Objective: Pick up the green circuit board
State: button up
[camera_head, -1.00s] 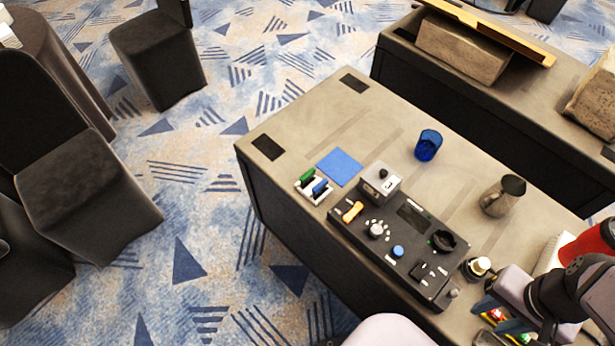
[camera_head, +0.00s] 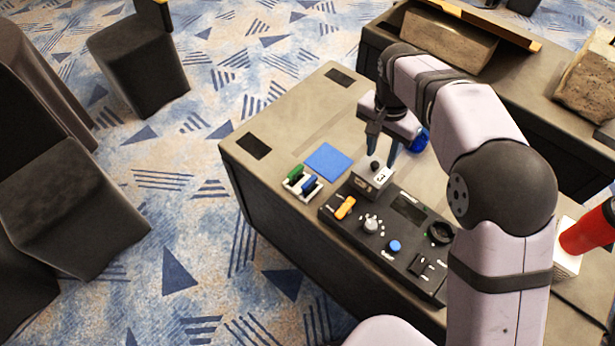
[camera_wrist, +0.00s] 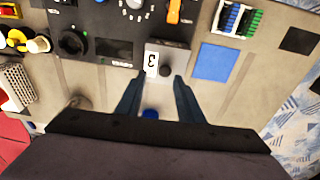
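The green circuit board (camera_head: 296,171) stands in a small white holder (camera_head: 291,188) near the table's left edge, beside a blue board (camera_head: 309,183). In the wrist view the green board (camera_wrist: 253,23) is at the upper right, outside the span of my fingers. My gripper (camera_head: 381,157) points down above the grey box (camera_head: 371,181) with a knob and the number 3. It is to the right of the green board and apart from it. In the wrist view my gripper (camera_wrist: 157,82) has its two fingers spread, with nothing held between them.
A flat blue square (camera_head: 327,162) lies behind the holder. The black control panel (camera_head: 386,232) with an orange switch (camera_head: 345,208) stands in front. A blue cup (camera_head: 420,141) is partly hidden behind my gripper. The table's far left part is clear.

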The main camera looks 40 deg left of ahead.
jog(key=s+a+f, duration=0.3)
jog(key=s+a, duration=0.1)
jog(key=a, duration=0.4)
jog(key=b, duration=0.2)
send_over(296, 170)
jog(key=f, duration=0.3)
jog(key=shift+s+d+f, duration=0.1)
jog(key=shift+s+f, duration=0.2)
jog(key=shift+w+f+p, duration=0.15)
jog(key=shift+f+p, duration=0.45)
jog(key=shift+f, duration=1.25)
jog(key=shift+w+f+p, duration=0.1)
jog(key=shift+f+p, duration=0.5)
jog(key=shift+f, duration=1.2)
grip_shut()
